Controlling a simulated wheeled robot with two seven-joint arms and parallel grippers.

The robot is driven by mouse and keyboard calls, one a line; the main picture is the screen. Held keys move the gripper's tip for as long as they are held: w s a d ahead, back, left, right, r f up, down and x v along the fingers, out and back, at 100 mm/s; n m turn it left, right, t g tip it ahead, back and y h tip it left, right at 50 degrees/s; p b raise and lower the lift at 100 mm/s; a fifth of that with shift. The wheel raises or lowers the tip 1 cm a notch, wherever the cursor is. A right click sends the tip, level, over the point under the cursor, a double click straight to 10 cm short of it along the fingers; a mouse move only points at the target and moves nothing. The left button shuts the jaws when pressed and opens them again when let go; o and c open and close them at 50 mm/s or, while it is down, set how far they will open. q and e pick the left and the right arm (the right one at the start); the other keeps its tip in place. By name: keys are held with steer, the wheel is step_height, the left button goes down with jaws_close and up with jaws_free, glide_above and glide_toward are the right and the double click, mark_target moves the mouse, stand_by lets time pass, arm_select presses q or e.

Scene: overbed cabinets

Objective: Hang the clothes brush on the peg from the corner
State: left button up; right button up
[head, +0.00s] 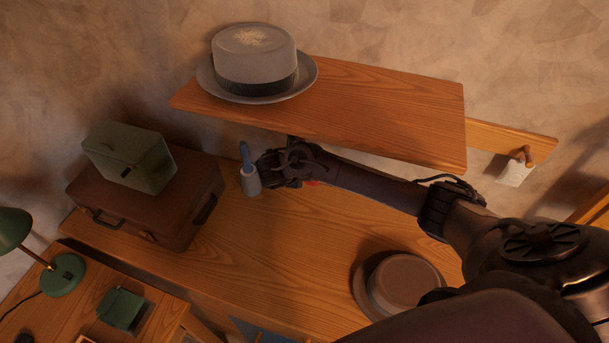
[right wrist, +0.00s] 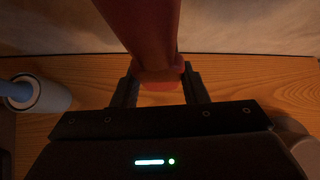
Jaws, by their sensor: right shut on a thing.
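My right gripper (head: 276,167) reaches in from the right, below the wall shelf's front edge. In the right wrist view its two fingers (right wrist: 160,88) are shut on a reddish-brown piece, seemingly the clothes brush (right wrist: 152,35), which extends up out of the picture. In the head view only a small red bit of it (head: 313,183) shows under the gripper; the rest is hidden. A peg (head: 525,153) sticks out of the wooden rail (head: 487,135) at the right, with a pale tag-like thing at it. The shelf hides the rail's left part. My left gripper is not in view.
The shelf (head: 400,105) carries a grey hat (head: 255,55). A white roller with a blue handle (head: 250,182) stands close left of the gripper. A brown suitcase (head: 190,205) bears a green box (head: 130,155). A brown hat (head: 405,280) lies on the cabinet top (head: 270,260).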

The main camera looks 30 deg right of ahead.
steer(key=shift+w+d+f+b, duration=0.2)
steer(key=shift+w+d+b, duration=0.8)
steer(key=shift+w+d, duration=0.15)
steer(key=shift+w+d+r+b, duration=0.2)
steer(key=shift+w+d+b, duration=0.6)
steer(key=shift+d, duration=0.45)
